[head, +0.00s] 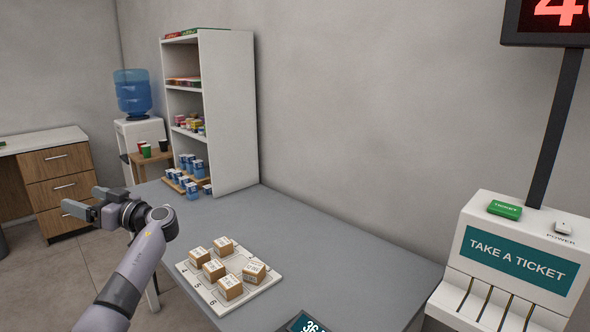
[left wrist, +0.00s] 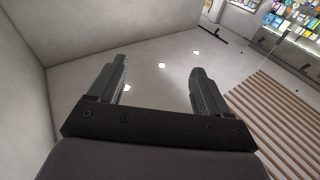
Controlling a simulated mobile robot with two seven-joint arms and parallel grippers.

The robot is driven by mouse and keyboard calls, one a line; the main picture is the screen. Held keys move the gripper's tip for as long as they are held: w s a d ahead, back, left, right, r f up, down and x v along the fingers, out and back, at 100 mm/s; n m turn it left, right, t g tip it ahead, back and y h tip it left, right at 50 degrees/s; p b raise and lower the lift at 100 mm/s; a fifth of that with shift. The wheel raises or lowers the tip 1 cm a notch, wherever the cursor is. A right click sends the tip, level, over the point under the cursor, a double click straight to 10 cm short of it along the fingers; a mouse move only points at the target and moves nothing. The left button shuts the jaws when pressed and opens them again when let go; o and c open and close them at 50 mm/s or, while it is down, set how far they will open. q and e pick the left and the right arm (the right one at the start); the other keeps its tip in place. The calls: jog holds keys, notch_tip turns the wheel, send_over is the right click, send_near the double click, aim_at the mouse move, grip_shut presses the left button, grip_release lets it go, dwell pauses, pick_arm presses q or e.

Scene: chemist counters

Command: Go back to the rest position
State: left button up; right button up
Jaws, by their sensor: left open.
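My left gripper (head: 82,201) is raised at the left of the head view, left of the grey counter and clear of everything on it. It is open and empty. In the left wrist view its two dark fingers (left wrist: 158,82) stand apart with only ceiling, walls and a far shelf behind them. My right gripper shows in neither view.
The grey counter (head: 330,236) bears a white numbered tray (head: 190,275) with several small boxes (head: 230,286). A white shelf unit (head: 230,110) stands at its far end. A ticket machine (head: 515,262) stands at right. A water cooler (head: 140,130) and drawers (head: 60,190) are at left.

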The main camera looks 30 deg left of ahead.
pick_arm(q)
jog(key=w+d+f+m+t+h, duration=0.2)
jog(key=w+d+f+m+t, duration=0.1)
jog(key=f+m+t, duration=0.4)
jog(key=w+d+f+m+t+h, duration=0.1)
jog(key=w+d+f+m+t, duration=0.25)
jog(key=f+m+t, duration=0.4)
jog(key=s+d+f+m+t+h, duration=0.1)
jog(key=d+f+m+t+h, duration=0.1)
jog(key=d+f+m+h, duration=0.8)
jog(key=s+d+f+m+h, duration=0.1)
jog(key=s+d+f+h, duration=0.3)
jog(key=d, duration=0.5)
jog(key=s+d+f+m+h, duration=0.1)
jog(key=s+d+f, duration=0.3)
jog(key=s+d, duration=0.3)
jog(key=s+d+f+m+h, duration=0.2)
jog(key=s+d+f+h, duration=0.15)
jog(key=d, duration=0.65)
jog(key=d+n, duration=0.6)
jog(key=d, duration=0.3)
jog(key=shift+m+t, duration=0.35)
jog(key=f+b, duration=0.5)
jog(key=shift+w+a+f, duration=0.2)
